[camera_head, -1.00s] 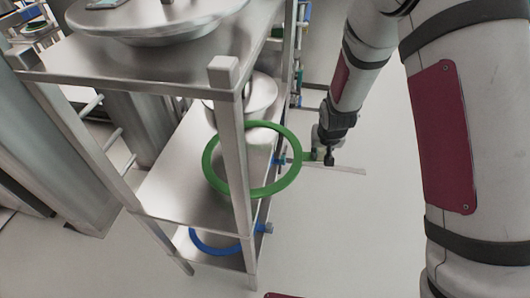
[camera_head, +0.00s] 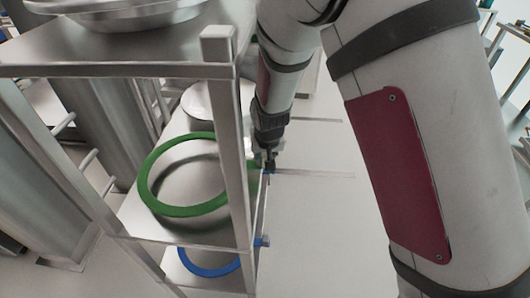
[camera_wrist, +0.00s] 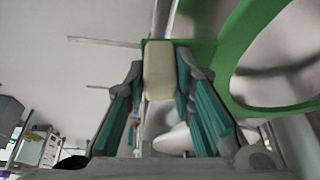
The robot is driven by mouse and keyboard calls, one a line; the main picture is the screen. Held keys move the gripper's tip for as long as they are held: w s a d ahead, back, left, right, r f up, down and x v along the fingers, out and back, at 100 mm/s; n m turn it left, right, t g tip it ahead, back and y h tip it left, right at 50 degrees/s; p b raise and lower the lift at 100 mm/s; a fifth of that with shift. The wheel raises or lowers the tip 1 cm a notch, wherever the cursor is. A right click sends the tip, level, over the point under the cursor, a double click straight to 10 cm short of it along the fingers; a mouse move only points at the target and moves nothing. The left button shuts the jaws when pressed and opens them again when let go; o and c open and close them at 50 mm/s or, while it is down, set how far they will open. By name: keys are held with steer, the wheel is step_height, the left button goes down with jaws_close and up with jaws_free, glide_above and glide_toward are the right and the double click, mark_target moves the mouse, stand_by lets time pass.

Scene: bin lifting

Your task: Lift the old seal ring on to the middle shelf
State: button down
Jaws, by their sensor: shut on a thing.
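A large green ring (camera_head: 180,211), likely the seal ring, is level with the middle shelf (camera_head: 132,218) and over its surface in the head view. I cannot tell if it touches the shelf. My gripper (camera_head: 268,164) is at the ring's right side, just outside the right front post. In the wrist view my gripper (camera_wrist: 160,80) has its teal-padded fingers on either side of a cream block (camera_wrist: 158,68) at the green ring's (camera_wrist: 232,50) edge. The post hides part of the ring's right side.
The steel rack's front post (camera_head: 232,150) stands between the ring's body and my gripper. A blue ring (camera_head: 208,273) lies on the bottom shelf. A pale round vessel (camera_head: 197,102) stands at the back of the middle shelf. A metal bowl (camera_head: 125,14) sits on the top shelf.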

steer(key=shift+f+b, duration=1.25)
steer(key=shift+f, duration=1.05)
steer(key=c, duration=1.3)
jaws_free()
steer(key=v, duration=1.2)
steer(key=shift+d, duration=0.1)
